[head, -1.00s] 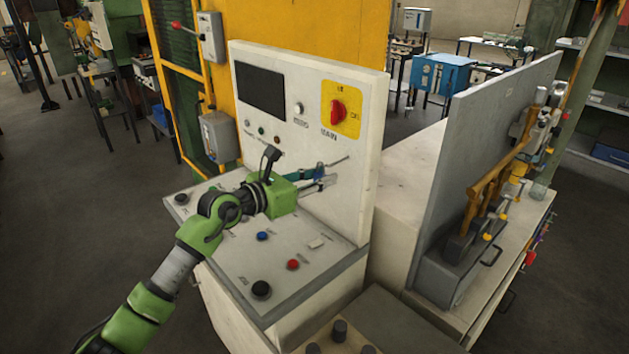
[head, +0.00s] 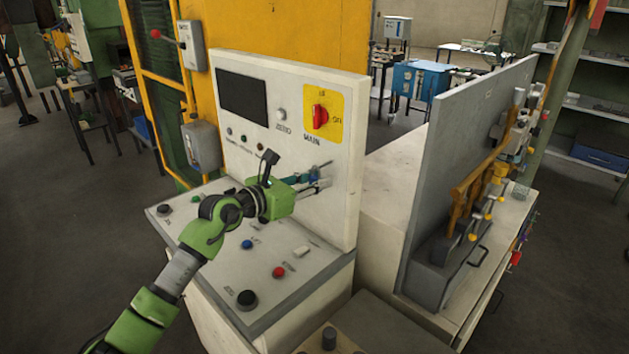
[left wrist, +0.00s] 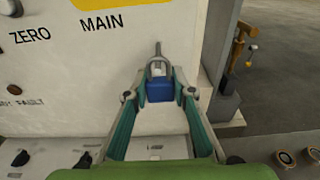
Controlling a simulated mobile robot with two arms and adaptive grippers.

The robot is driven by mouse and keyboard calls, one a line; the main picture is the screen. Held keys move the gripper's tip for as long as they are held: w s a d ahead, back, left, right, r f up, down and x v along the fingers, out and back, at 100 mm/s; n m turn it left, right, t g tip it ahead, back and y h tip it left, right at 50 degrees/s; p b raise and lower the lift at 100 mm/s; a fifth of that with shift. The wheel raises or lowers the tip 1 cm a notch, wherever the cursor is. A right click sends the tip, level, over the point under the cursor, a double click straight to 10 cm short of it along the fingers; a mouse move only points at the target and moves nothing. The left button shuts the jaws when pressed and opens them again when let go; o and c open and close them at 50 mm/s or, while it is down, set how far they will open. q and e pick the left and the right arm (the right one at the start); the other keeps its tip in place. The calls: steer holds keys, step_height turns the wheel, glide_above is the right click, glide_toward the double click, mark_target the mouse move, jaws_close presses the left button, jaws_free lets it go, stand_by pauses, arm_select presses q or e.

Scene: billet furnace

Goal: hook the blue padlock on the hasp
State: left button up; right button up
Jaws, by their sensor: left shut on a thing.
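My left gripper (head: 322,184) is in front of the white control panel (head: 232,158), below the red main switch (head: 321,117). In the left wrist view its two fingers (left wrist: 160,82) are shut on the blue padlock (left wrist: 160,91). The padlock is upright, with its grey shackle (left wrist: 157,69) pointing up toward the panel. A thin grey piece (left wrist: 158,47), perhaps the hasp, stands just beyond the shackle. I cannot tell whether the shackle touches it or is around it. In the head view the padlock is mostly hidden by the fingers. My right gripper is not in view.
Below the panel, a sloping desk has black knobs (head: 246,298), a blue button (head: 247,244) and a red button (head: 279,272). A grey upright board (head: 455,150) with levers stands to the right. Dark open floor lies at the left.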

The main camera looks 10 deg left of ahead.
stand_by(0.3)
arm_select(q)
steer(key=o, duration=1.2)
